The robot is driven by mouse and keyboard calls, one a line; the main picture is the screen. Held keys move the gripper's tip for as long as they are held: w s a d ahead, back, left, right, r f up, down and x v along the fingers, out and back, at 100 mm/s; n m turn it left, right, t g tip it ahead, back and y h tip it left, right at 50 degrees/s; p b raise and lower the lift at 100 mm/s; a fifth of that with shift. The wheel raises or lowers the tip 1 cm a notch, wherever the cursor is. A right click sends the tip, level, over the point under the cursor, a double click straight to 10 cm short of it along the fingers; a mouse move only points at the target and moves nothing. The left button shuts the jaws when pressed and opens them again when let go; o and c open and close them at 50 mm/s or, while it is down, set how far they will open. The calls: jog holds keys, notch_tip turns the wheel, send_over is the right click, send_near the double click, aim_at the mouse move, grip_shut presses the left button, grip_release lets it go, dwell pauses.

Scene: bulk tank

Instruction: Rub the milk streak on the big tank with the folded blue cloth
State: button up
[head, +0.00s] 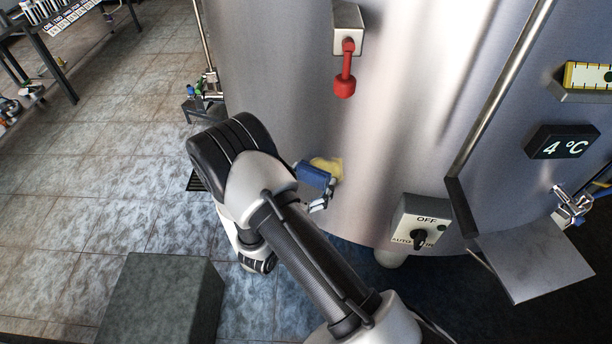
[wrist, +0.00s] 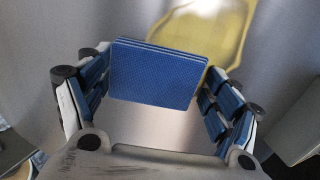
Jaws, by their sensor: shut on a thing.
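The big tank (head: 290,60) is a tall, shiny steel curved wall. The milk streak (head: 328,167) is a pale yellow patch low on the tank; it also shows in the wrist view (wrist: 222,30), behind the cloth and to its upper right. The folded blue cloth (head: 313,176) is a flat layered block, seen large in the wrist view (wrist: 155,75). My gripper (head: 322,196) is shut on the cloth, one finger at each side. The cloth overlaps the streak's left part in the head view. I cannot tell whether it touches the tank.
A red-handled lever (head: 345,75) sticks out above the streak. A grey block (head: 162,300) stands on the tiled floor.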

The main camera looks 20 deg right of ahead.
aim_at(304, 171)
jog(key=shift+s+d, duration=2.95)
jog(key=shift+s, duration=0.05)
jog(key=shift+a+r+p, duration=0.1)
jog(key=shift+r+p, duration=1.1)
jog(key=shift+r, duration=0.05)
jog(key=shift+w+a+b, duration=0.3)
jog(key=shift+w+a, duration=0.9)
jog(key=shift+w, duration=0.2)
jog(key=shift+w+a+b, duration=0.25)
jog(key=shift+w+a, duration=0.95)
jog(key=shift+w, duration=0.15)
jog(key=shift+w+a+b, duration=0.4)
jog(key=shift+w+a, duration=0.8)
jog(key=shift+a, duration=0.05)
jog(key=shift+d+r+p, duration=0.1)
jog(key=shift+r+p, duration=0.8)
jog(key=shift+r, duration=0.3)
jog(key=shift+s+d+f, duration=0.15)
jog(key=shift+s+d, duration=3.4)
jog(key=shift+s, duration=0.25)
jog(key=shift+s+d, duration=0.1)
jog(key=shift+r+p, duration=1.05)
jog(key=shift+r, duration=0.25)
jog(key=shift+w+a+f+b, duration=0.1)
jog(key=shift+w+a+b, duration=0.6)
jog(key=shift+w+a, duration=3.1)
